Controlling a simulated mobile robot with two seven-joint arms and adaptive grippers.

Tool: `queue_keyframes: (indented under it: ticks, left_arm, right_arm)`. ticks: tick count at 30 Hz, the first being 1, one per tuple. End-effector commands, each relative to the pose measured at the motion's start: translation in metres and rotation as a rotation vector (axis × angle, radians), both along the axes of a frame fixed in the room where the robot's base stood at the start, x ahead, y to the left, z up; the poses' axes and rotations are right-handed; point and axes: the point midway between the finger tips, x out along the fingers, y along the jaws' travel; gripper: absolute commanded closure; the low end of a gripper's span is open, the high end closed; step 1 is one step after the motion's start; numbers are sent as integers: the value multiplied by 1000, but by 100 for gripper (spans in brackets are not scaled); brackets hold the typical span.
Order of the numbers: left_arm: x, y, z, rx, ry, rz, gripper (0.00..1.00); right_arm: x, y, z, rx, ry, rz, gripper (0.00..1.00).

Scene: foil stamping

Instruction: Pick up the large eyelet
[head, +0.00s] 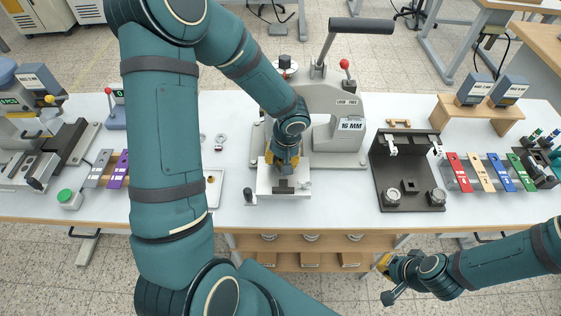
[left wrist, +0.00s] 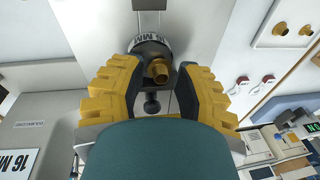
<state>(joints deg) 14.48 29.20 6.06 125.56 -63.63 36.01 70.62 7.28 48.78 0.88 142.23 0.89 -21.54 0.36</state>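My left gripper (head: 285,165) is inside the press, over its white base. In the left wrist view, my left gripper (left wrist: 158,78) has its yellow fingers apart. A brass eyelet (left wrist: 158,70) shows in the gap between the fingertips, at a round die marked 16 MM (left wrist: 150,45). Space shows beside the eyelet, so the fingers do not look closed on it. In the head view the arm hides this eyelet. Two more brass eyelets (left wrist: 280,28) (left wrist: 305,30) lie on a white tray (left wrist: 262,40). My right gripper (head: 386,280) is open and empty, below the table's front edge.
The grey press (head: 325,100) stands around my left gripper, with its lever above. A dark fixture (head: 409,170) and coloured foil strips (head: 481,171) are to the right. Another press (head: 40,150) is at the left. Bare table lies between the press and fixture.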

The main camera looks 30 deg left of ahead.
Motion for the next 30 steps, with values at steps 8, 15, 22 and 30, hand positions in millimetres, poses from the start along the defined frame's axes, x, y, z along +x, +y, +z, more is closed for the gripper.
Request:
queue_keyframes:
  ticks: [8, 15, 22, 30]
  left_arm:
    - [0, 1, 0, 1, 0, 0, 76]
    - [0, 0, 0, 1, 0, 0, 96]
    - [0, 0, 0, 1, 0, 0, 100]
    - [0, 0, 3, 1, -1, 0, 100]
  right_arm:
    - [0, 0, 0, 0, 0, 0, 100]
    - [0, 0, 0, 0, 0, 0, 100]
    - [0, 0, 0, 0, 0, 0, 100]
    - [0, 0, 1, 0, 0, 0, 100]
